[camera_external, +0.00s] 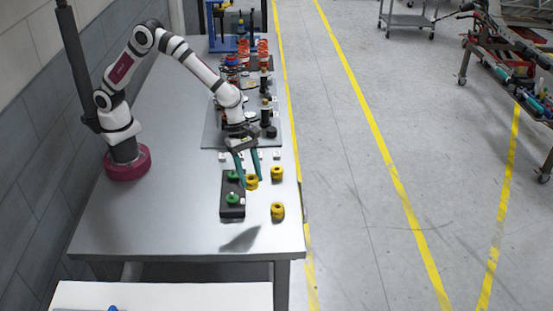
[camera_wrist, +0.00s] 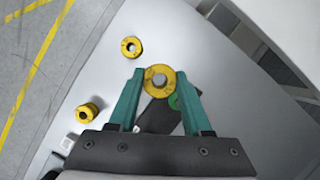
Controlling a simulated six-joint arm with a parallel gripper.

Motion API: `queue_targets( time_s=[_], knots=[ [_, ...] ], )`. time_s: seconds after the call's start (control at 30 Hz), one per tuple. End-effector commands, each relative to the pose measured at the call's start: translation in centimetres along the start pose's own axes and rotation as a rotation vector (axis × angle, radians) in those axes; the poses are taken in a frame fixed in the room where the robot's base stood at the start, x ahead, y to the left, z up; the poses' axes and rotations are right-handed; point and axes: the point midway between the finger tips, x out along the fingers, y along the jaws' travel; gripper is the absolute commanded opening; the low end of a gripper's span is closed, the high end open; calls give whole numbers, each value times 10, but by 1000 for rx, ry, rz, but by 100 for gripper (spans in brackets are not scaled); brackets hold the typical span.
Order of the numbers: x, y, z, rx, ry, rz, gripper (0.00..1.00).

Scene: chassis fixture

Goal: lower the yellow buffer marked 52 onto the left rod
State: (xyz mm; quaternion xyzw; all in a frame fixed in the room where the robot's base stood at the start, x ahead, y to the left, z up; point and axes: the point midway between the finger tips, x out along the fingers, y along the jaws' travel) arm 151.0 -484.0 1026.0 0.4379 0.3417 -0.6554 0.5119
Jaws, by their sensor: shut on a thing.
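My gripper (camera_external: 250,180) has two teal fingers. In the wrist view my gripper (camera_wrist: 160,75) is shut on a yellow ring-shaped buffer (camera_wrist: 159,86), with a grey centre showing in its hole. The held buffer (camera_external: 252,185) appears above the table, beside a black block (camera_external: 232,212). In the wrist view the black block (camera_wrist: 155,118) lies behind the held buffer, with a green piece (camera_wrist: 173,102) partly hidden. I cannot read the number 52 or make out the left rod.
Two loose yellow buffers stand right of the block, one farther back (camera_external: 277,174) and one nearer (camera_external: 278,211). Behind my gripper is a grey plate (camera_external: 213,130) crowded with upright red, orange and black parts. The table's front left (camera_external: 150,225) is clear.

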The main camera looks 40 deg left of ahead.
Motion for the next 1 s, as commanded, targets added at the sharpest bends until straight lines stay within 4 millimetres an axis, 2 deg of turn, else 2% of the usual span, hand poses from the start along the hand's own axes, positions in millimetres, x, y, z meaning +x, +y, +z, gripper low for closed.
queue_targets(
  time_s=[0.07,0.17,0.4,0.5,0.8,1.0],
  knots=[
    [-4,-8,1,28,1,-12,0],
    [-7,-16,-5,171,1,-73,0],
    [-23,-36,-30,809,-1,-338,0],
    [-26,-40,-37,944,0,-394,0],
    [0,-40,-49,967,0,-405,0],
    [6,-40,-52,967,0,-402,0]
  ],
)
